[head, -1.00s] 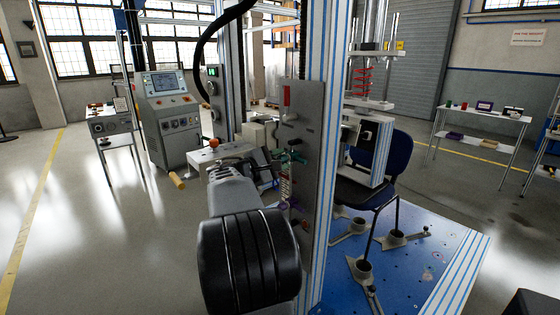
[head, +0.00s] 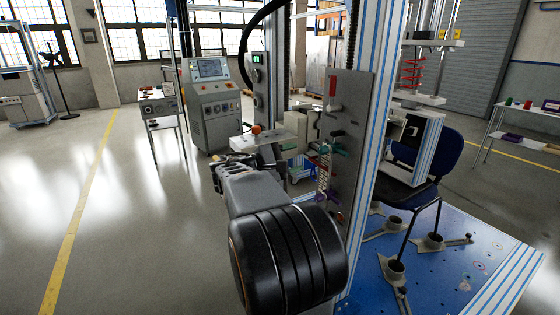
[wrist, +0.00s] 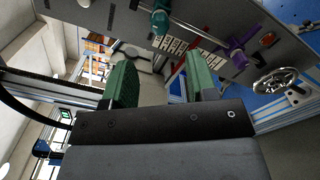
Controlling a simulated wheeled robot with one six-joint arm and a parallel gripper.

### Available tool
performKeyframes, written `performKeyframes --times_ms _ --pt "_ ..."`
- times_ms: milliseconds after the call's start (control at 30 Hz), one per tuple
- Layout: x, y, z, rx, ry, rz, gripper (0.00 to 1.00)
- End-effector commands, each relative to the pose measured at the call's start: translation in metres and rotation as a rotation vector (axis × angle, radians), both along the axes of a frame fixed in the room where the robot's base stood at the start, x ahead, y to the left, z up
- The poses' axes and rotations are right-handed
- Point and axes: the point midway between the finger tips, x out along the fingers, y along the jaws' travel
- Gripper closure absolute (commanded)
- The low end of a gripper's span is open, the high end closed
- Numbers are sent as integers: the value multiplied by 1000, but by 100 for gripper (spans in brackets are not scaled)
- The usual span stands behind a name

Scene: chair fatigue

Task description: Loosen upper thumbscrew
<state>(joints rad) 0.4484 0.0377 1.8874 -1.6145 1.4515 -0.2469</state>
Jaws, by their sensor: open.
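A grey upright metal plate (head: 347,125) is fixed to the front of the test frame column. A teal thumbscrew (head: 327,149) sits on it above a purple thumbscrew (head: 331,217), with a pale marked scale between them. In the wrist view the teal thumbscrew (wrist: 160,20) is beyond the fingertips at the top, and the purple one (wrist: 237,55) is to the right. My gripper (wrist: 160,72) is open, with green-padded fingers apart and nothing between them. Neither finger visibly touches a thumbscrew. In the head view my arm hides most of the gripper.
A blue chair (head: 435,150) stands behind the column on a blue base plate (head: 450,260) with several metal clamps. A control console (head: 210,105) stands at the back left. A spoked handwheel (wrist: 276,82) shows at the wrist view's right.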

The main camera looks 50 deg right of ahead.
Motion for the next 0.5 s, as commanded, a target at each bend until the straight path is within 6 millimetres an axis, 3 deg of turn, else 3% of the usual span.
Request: performKeyframes --times_ms 200,500 --pt "10 28 0 0 1 1 47" --pt "13 40 0 0 1 -1 47"
